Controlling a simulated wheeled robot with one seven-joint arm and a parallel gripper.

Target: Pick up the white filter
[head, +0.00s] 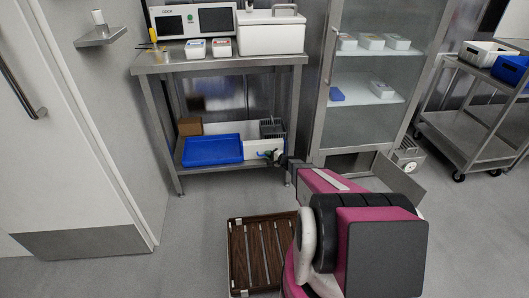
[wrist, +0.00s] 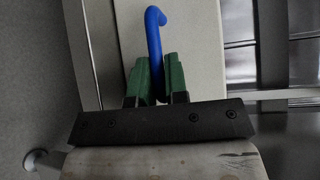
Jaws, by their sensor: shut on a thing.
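A white box-shaped thing, seemingly the white filter (head: 256,148), is on the lower shelf of the steel table, right of a blue tray. My gripper (head: 276,156) reaches to its right end in the head view and hides part of it. In the wrist view, the green fingers of my gripper (wrist: 159,80) are closed around a blue hooked handle (wrist: 154,28). A pale flat surface (wrist: 203,50) fills the view behind the handle. I cannot tell how the handle joins it.
The blue tray (head: 212,151) and a brown box (head: 190,126) share the lower shelf (head: 205,169). Dark racks (head: 271,128) stand behind the white thing. A brown slatted crate (head: 250,257) lies on the floor near my arm. A glass cabinet (head: 365,111) stands to the right.

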